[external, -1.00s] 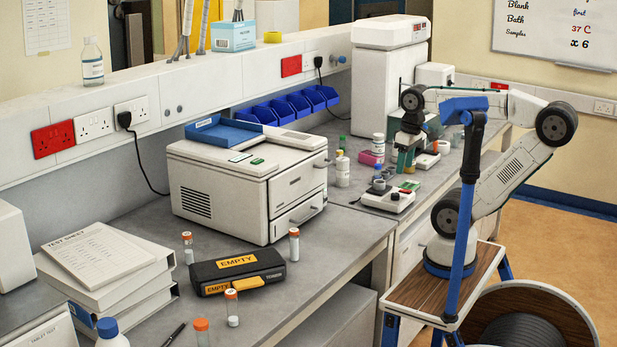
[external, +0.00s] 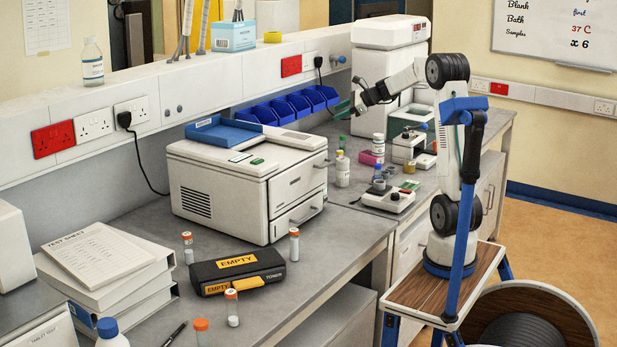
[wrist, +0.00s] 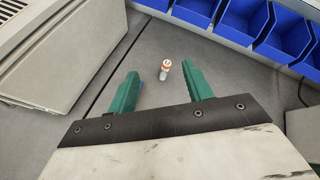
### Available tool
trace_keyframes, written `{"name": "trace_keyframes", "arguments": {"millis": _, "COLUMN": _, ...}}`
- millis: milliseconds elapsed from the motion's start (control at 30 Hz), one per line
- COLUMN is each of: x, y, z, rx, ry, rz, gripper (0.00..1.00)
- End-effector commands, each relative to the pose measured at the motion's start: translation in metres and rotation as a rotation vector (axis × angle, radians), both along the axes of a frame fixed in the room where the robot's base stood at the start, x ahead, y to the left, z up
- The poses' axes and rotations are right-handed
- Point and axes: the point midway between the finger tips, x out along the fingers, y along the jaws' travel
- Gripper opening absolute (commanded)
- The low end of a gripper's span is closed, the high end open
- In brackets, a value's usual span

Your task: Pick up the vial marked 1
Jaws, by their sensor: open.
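In the wrist view, one small vial (wrist: 165,70) with an orange-red rim and a pale, marked cap top stands on the grey bench. The mark is too small to read surely. My gripper (wrist: 160,69) has its two green fingers spread wide. The vial shows between the fingertips, with a gap to each, and the gripper is empty above it. In the external view my gripper (external: 343,107) is high over the bench, right of the blue bins. I cannot pick out this vial in the external view. Several other orange-capped vials, such as one (external: 294,245), stand on the front bench.
The large white machine (external: 245,185) stands beside the bench area with the blue bins (external: 285,108); the bins (wrist: 240,18) line the top right of the wrist view. Bottles (external: 342,170) and a small instrument (external: 388,199) stand to the right. Bench around the vial is clear.

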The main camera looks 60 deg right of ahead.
Motion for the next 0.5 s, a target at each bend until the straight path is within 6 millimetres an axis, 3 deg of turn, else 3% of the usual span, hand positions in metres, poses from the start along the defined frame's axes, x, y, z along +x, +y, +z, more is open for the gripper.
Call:
{"name": "trace_keyframes", "arguments": {"millis": 33, "x": 0.005, "y": -0.025, "z": -0.007, "rx": 0.054, "ry": -0.003, "rz": -0.069, "gripper": 0.50}}
{"name": "trace_keyframes", "arguments": {"millis": 100, "x": 0.011, "y": -0.055, "z": -0.014, "rx": 0.129, "ry": -0.013, "rz": -0.161, "gripper": 0.50}}
{"name": "trace_keyframes", "arguments": {"millis": 367, "x": 0.015, "y": -0.160, "z": -0.044, "rx": 0.379, "ry": -0.055, "rz": -0.458, "gripper": 0.50}}
{"name": "trace_keyframes", "arguments": {"millis": 500, "x": 0.016, "y": -0.150, "z": -0.108, "rx": 0.372, "ry": -0.047, "rz": -0.442, "gripper": 0.50}}
